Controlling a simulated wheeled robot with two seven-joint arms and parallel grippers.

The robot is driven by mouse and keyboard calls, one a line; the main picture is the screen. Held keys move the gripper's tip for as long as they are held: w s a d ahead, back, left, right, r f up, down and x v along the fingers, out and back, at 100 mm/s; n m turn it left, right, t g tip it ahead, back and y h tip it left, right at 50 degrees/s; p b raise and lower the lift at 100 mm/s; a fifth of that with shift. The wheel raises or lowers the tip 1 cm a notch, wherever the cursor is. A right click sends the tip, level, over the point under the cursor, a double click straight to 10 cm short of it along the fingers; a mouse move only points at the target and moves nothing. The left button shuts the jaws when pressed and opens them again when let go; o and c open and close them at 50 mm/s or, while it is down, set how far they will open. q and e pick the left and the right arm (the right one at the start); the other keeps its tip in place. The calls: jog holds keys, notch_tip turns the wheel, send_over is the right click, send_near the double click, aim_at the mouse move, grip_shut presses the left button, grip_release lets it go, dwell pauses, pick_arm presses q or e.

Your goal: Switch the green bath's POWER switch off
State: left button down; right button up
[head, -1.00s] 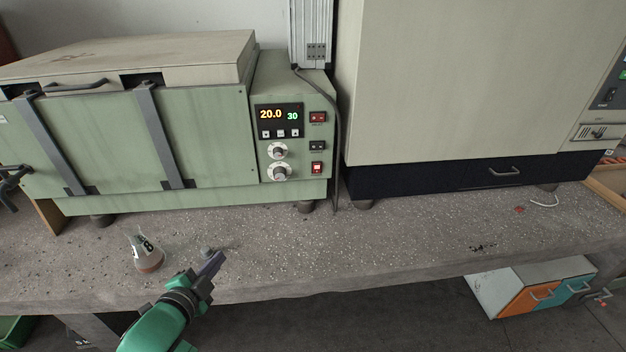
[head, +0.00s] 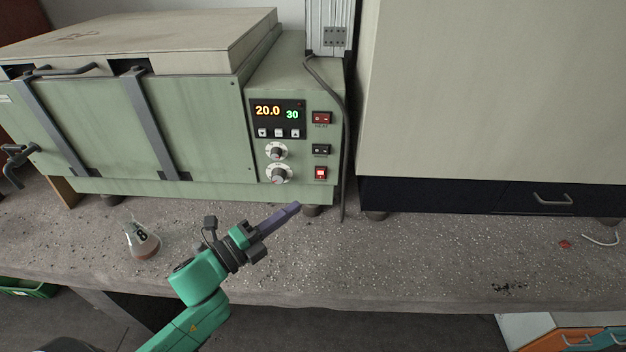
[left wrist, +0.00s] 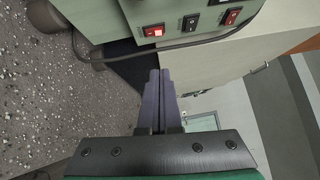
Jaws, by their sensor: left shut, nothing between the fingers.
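The green bath (head: 200,120) stands at the back left of the bench, its control panel at its right end. The panel has a lit display reading 20.0 and 30, two knobs and a column of three rocker switches. The lowest switch (head: 320,173) is red and glows; it also shows lit in the left wrist view (left wrist: 153,31). I cannot read its label. My left gripper (head: 296,207) is shut and empty, in front of and below the panel, apart from the switches. In the left wrist view its fingers (left wrist: 159,75) are together. My right gripper is not in view.
A flask (head: 142,242) with brown liquid stands on the bench (head: 420,260) left of my left gripper. A grey cable (head: 344,130) hangs just right of the panel. A large beige cabinet (head: 480,90) fills the right. The bench front is mostly clear.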

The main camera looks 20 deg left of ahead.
aim_at(321, 174)
pick_arm(q)
jog(key=w, duration=0.3)
jog(key=w+d+p, duration=0.1)
jog(key=w, duration=0.2)
jog(key=w+d+r, duration=0.1)
jog(key=w, duration=0.2)
jog(key=shift+w+p, duration=0.1)
jog(key=shift+p, duration=0.25)
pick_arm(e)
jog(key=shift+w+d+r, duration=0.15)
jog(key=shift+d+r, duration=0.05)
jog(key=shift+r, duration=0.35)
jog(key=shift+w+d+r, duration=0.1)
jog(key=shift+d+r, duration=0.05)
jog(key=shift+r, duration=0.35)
pick_arm(q)
jog(key=shift+r, duration=0.1)
